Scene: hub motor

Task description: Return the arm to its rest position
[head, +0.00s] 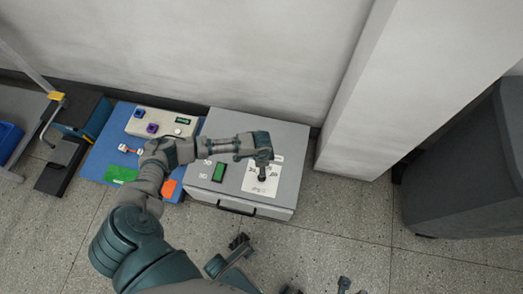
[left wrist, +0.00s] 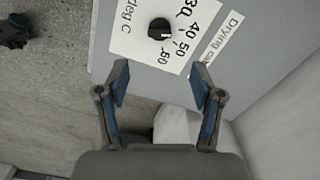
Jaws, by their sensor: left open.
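My left arm reaches over a grey box (head: 235,128) in the head view. My left gripper (left wrist: 160,80) is open and empty, its two fingers spread wide in the left wrist view. A black round knob (left wrist: 159,28) on a white dial label (left wrist: 130,38) lies beyond the fingertips, apart from them. The label also shows in the head view (head: 255,184), partly covered by the end of my arm. Small dark parts at the bottom edge of the head view may belong to my right gripper, but too little shows to tell.
A blue mat (head: 100,160) with a beige panel (head: 160,122) and small coloured parts lies left of the box. The box has a green display (head: 219,172) and a front handle (head: 237,209). A wall pillar (head: 370,95) and dark bin (head: 465,165) stand right. Floor in front is partly clear.

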